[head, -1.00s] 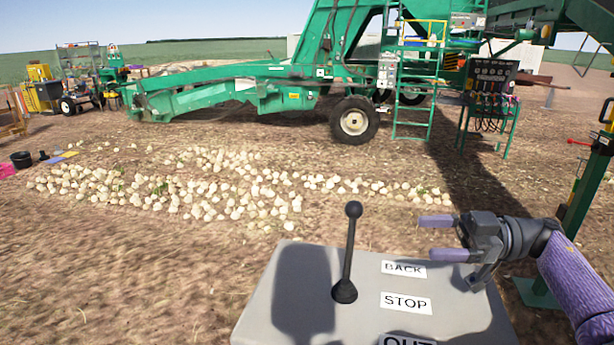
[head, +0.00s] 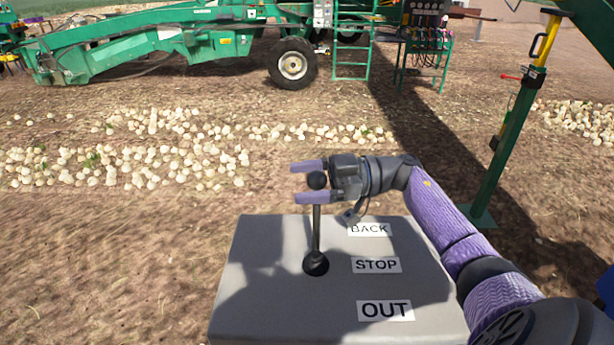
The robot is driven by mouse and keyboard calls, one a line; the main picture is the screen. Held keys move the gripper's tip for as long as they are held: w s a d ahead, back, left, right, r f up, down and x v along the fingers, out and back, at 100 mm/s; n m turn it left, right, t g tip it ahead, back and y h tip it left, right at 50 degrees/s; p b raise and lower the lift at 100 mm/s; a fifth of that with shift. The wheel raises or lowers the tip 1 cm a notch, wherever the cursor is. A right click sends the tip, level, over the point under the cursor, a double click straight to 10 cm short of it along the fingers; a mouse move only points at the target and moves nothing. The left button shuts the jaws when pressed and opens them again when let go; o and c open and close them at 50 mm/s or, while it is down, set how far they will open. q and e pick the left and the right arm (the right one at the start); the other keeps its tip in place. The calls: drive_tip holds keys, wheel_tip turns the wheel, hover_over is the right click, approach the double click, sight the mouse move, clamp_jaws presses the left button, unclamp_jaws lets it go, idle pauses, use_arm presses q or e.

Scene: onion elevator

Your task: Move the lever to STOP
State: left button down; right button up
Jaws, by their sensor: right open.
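The lever (head: 316,232) is a black rod with a round knob (head: 317,180) on top, rising from a dark ball base on a grey control box (head: 255,290). It leans away from me, its knob beyond the BACK label. Labels BACK (head: 369,229), STOP (head: 376,265) and OUT (head: 385,310) run from far to near on the box, right of the lever base. My right gripper (head: 310,181) is open, its two purple fingers pointing left on the far and near sides of the knob. Whether they touch it I cannot tell. My left gripper is not in view.
A green machine (head: 160,45) with a wheel (head: 293,64) stands behind. Rows of onions (head: 120,165) lie on the soil beyond the box. A green post (head: 505,145) stands to the right of my right arm. The air left of the lever is clear.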

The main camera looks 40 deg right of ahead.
clamp_jaws()
idle(0.3)
drive_tip(key=s+a+r+n+p, duration=0.1)
drive_tip(key=s+a+n+p, duration=0.2)
drive_tip(key=p, duration=0.4)
drive_tip(key=shift+s+a+n+p, duration=0.35)
drive_tip(key=shift+s+a, duration=0.25)
drive_tip(key=shift+s, duration=0.3)
drive_tip(key=shift+r, duration=0.1)
unclamp_jaws()
